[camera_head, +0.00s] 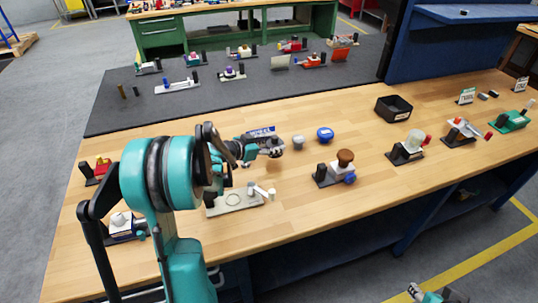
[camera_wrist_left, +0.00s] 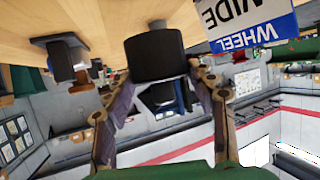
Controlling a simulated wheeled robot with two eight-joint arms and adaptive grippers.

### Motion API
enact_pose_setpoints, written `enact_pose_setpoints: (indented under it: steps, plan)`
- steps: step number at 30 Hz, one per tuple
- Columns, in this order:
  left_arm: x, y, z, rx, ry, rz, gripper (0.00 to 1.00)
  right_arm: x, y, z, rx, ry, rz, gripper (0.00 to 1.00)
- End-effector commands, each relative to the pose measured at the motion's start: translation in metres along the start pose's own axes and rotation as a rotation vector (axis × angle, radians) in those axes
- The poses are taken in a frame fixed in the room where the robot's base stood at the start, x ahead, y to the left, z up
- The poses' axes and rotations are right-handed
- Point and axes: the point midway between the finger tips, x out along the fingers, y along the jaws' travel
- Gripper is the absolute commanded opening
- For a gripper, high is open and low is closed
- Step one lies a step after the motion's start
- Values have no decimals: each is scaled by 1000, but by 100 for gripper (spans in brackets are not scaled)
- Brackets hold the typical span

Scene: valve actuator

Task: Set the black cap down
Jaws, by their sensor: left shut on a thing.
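My left gripper (camera_head: 275,147) is low over the wooden workbench, in front of a blue and white sign (camera_head: 262,131). In the left wrist view, the black cap (camera_wrist_left: 155,53) is a dark cylinder between the fingertips of my left gripper (camera_wrist_left: 160,85), which is shut on it. The cap is close to the bench surface; whether it touches is unclear. Blue and dark parts show behind the cap. In the head view the cap is mostly hidden by the gripper. Part of my right arm shows at the bottom edge; its fingers are not clear.
A pale base plate (camera_head: 235,203) with a ring and white handle lies nearer me. A brown-topped valve (camera_head: 344,162) and a black bin (camera_head: 393,108) stand farther right. Bench between them is clear.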

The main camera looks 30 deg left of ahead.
Motion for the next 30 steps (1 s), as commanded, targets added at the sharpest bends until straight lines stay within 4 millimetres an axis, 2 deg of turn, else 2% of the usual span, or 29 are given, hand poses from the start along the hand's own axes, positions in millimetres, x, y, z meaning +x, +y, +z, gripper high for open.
enact_pose_setpoints:
  steps: [3, 6, 10, 16, 28, 29, 30]
  plan:
    - [6, -19, 11, -1, 0, -2, 27, 7, 0, 5, 0, 0, 0, 39]
    - [7, -25, 14, -1, 0, 0, 27, 8, 0, 6, 0, 0, 0, 39]
    - [11, -27, 22, 0, 0, 1, 27, 11, 0, 8, 0, 0, 0, 39]
    - [22, -26, 50, 0, 0, 1, 27, 24, 0, 17, 0, 0, 0, 39]
    - [24, -26, 55, 0, 0, 0, 27, 26, 0, 19, 0, 0, 0, 39]
    - [24, -26, 54, 0, 0, 0, 61, 26, 0, 18, 0, 0, 0, 39]
    - [24, -26, 54, 0, 0, 0, 72, 26, 0, 18, 0, 0, 0, 39]
